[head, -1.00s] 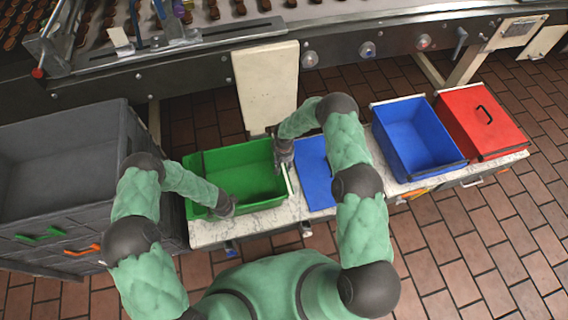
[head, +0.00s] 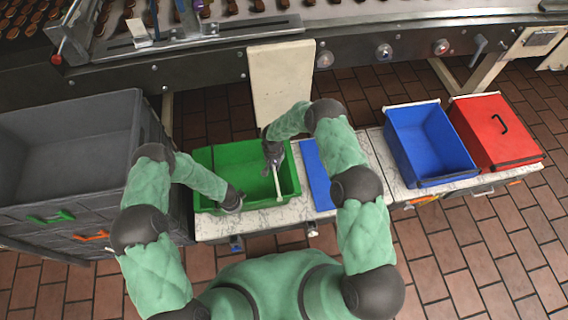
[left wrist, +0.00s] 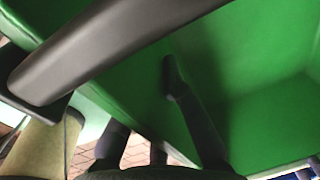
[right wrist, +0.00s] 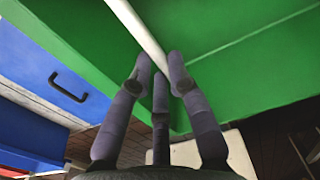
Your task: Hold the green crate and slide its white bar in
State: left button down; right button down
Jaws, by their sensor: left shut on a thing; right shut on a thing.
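The green crate (head: 207,160) stands on the marble-look bench in the head view. My left gripper (head: 233,201) is shut on the crate's near wall; in the left wrist view, a dark finger lies against the green wall (left wrist: 250,60). My right gripper (head: 273,163) is shut on the white bar (head: 279,188), which lies over the right part of the crate's opening. In the right wrist view the bar (right wrist: 136,24) runs between the fingers, with green walls behind it. Whether the bar touches the crate's rim cannot be told.
A blue panel (head: 316,172) lies right of the green crate. A blue crate (head: 425,140) and a red lidded crate (head: 490,130) stand farther right on the bench. A large grey bin (head: 60,140) is at the left.

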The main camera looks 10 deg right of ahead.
aim_at(274, 167)
pick_arm(q)
jog(key=shift+d, duration=0.1)
pick_arm(e)
jog(key=shift+a, duration=0.2)
jog(key=c, duration=1.1)
grip_release()
jog(key=shift+c, duration=0.2)
jog(key=shift+r, duration=0.1)
jog(key=shift+r, duration=0.3)
notch_tip(274, 167, up, 11)
jog(key=shift+r, duration=0.1)
pick_arm(q)
jog(key=c, duration=1.2)
grip_release()
